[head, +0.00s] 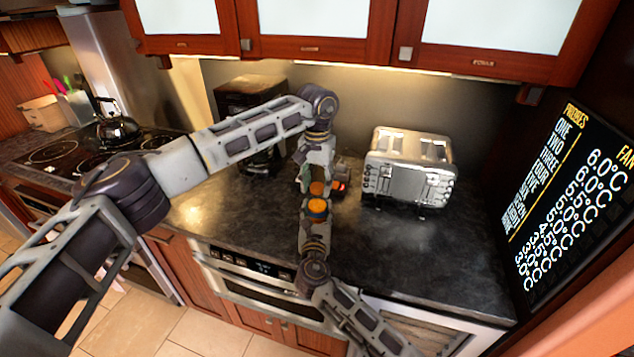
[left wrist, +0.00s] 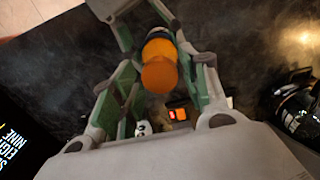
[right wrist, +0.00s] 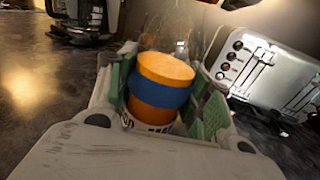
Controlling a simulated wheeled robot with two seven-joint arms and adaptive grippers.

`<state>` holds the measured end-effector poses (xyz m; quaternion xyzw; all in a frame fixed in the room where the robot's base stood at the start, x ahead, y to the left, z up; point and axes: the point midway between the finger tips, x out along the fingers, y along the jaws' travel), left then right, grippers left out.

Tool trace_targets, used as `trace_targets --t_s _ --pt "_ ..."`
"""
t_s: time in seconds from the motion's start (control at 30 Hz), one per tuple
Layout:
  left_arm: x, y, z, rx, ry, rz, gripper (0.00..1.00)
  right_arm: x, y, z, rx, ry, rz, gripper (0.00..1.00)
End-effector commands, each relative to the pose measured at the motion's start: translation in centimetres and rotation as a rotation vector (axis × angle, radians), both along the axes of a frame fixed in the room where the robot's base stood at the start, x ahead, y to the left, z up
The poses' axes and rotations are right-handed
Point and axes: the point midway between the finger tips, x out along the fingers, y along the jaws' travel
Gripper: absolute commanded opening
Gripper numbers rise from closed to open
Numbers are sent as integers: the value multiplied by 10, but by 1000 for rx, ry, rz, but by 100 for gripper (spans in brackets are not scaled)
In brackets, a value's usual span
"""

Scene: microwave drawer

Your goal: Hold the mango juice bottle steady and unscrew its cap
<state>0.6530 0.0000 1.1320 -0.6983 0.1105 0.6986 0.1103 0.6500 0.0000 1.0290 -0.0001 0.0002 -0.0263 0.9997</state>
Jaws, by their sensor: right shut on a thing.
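My right gripper (head: 316,226) is shut on the mango juice bottle, which shows an orange top and a blue band (right wrist: 158,92) above a pale label. The bottle stands tilted between its green-padded fingers in the right wrist view. My left gripper (head: 316,178) is above it and open. Its fingers stand apart on both sides of an orange round piece (left wrist: 158,77), which looks like the cap. A second orange patch shows just behind it, and I cannot tell whether the two join. The same round piece shows in the head view (head: 316,187).
A silver toaster (head: 410,168) stands to the right on the dark counter (head: 400,240). A coffee maker (head: 250,105) is behind my left arm. Wall cabinets hang above.

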Motion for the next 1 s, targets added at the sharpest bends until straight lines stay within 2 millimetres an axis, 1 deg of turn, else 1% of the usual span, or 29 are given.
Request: trace_targets --t_s 0.03,0.2,0.3,0.47,0.57,1.0 --pt "0 0 0 0 0 0 34 0 0 -1 0 1 0 0" --pt "0 0 0 0 0 0 12 0 0 0 0 1 0 0" --pt "0 0 0 0 0 0 1 0 0 0 0 1 0 0" --pt "0 0 0 1 0 17 0 0 0 -1 0 1 0 0" --pt "0 0 0 0 0 59 0 0 0 -1 0 1 -1 0" --pt "0 1 0 1 -1 395 0 0 0 -1 0 1 -1 0"
